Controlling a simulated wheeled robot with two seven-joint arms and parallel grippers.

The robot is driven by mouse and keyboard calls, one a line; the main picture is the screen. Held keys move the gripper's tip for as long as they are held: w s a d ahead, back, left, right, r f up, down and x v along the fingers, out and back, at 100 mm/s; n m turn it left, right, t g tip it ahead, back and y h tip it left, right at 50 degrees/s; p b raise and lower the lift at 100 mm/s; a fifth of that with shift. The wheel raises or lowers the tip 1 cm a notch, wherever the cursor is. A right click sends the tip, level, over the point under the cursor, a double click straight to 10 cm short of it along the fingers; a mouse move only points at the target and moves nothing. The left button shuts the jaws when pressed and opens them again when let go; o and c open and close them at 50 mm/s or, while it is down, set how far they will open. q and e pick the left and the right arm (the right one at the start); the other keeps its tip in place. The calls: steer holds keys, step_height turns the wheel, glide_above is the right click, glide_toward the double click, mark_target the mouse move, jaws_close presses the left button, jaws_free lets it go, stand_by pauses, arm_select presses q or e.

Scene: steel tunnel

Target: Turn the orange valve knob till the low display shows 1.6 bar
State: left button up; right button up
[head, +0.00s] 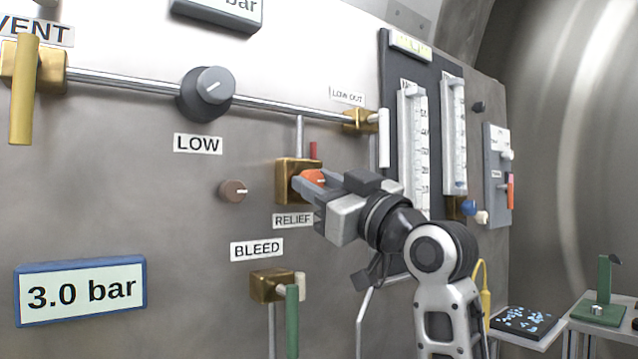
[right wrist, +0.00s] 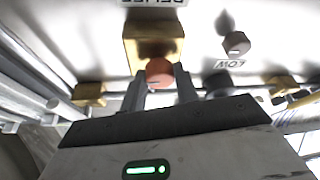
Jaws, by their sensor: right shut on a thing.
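The orange valve knob (head: 316,177) sits on a brass block (head: 287,183) above the RELIEF label (head: 293,220). My right gripper (head: 307,184) is shut on the knob, with one finger on each side of it. In the right wrist view the orange knob (right wrist: 159,72) shows between the two fingertips (right wrist: 160,84). A blue-framed display (head: 82,291) at the lower left reads 3.0 bar; no label on it shows that it is the low one. My left gripper is not in view.
A dark grey knob (head: 206,94) stands above the LOW label (head: 198,144), and a small brown knob (head: 233,191) is left of the brass block. A green handle (head: 292,320) is below, by BLEED. Flow tubes (head: 413,150) stand to the right. Another display (head: 219,10) is cut off at the top.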

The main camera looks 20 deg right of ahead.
steer(key=n+g, duration=0.1)
steer(key=n, duration=0.1)
steer(key=n+y+p, duration=0.1)
steer(key=n, duration=0.2)
steer(key=shift+d+r+g+y, duration=0.1)
steer(key=shift+d+g+y, duration=0.05)
steer(key=shift+g+y, duration=0.2)
steer(key=n+g+p, duration=0.1)
steer(key=n, duration=0.1)
steer(key=n+g+y+p, duration=0.1)
steer(key=n+p, duration=0.1)
steer(key=shift+w+r, duration=0.1)
steer(key=n+g+p, duration=0.1)
steer(key=n, duration=0.1)
steer(key=shift+n+y+p, duration=0.25)
steer(key=shift+n+p, duration=0.15)
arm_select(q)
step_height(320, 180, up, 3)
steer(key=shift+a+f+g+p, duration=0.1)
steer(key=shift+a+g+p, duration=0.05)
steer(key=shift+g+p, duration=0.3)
arm_select(e)
steer(key=shift+n+g, duration=0.25)
steer(key=shift+n, duration=0.35)
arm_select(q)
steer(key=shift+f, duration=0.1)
arm_select(e)
steer(key=o, duration=1)
steer(key=shift+c, duration=0.2)
